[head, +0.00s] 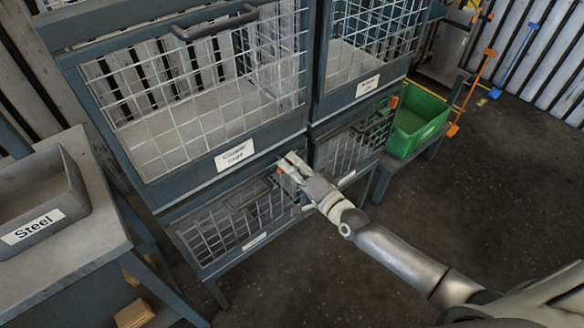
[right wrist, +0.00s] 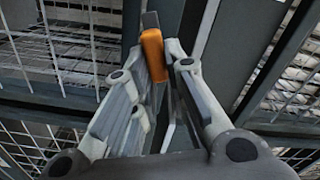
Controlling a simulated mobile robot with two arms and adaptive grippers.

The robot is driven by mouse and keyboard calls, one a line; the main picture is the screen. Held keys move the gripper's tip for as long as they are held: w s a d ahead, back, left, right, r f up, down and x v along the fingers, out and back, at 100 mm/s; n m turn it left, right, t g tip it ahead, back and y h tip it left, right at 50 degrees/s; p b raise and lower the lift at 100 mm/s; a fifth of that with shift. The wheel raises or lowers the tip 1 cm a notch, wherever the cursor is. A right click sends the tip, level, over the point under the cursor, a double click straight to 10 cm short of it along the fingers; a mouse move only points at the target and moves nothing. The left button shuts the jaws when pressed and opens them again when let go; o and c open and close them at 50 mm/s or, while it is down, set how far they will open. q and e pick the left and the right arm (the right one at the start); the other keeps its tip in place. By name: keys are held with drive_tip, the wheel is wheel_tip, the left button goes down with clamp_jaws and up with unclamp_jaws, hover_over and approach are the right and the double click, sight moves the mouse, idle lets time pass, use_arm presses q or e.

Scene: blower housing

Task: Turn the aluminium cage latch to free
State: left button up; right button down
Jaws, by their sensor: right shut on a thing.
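The orange latch (head: 281,171) sits at the upper right corner of the lower left wire-mesh cage (head: 185,232). That cage's own label (head: 254,241) is too small to read, so I cannot tell whether it says aluminium. My right gripper (head: 290,164) reaches in from the right and is shut on the latch. In the right wrist view the latch's orange handle (right wrist: 153,56) stands upright between the fingertips (right wrist: 160,48), against the dark frame. The fingers partly hide the latch. My left gripper is not in view.
A larger mesh cage (head: 165,172) with a handle (head: 215,22) is above. To the right is another lower cage (head: 324,152) with its own orange latch (head: 394,102). A green bin (head: 412,142) stands beyond it. A grey Steel tray (head: 75,205) is at left.

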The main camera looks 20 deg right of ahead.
drive_tip(key=shift+f+m+b, duration=0.15)
drive_tip(key=shift+m+b, duration=0.65)
drive_tip(key=shift+m, duration=1.4)
drive_tip(key=c, duration=1.4)
unclamp_jaws()
drive_tip(key=shift+c, duration=0.2)
drive_tip(key=v, duration=1.2)
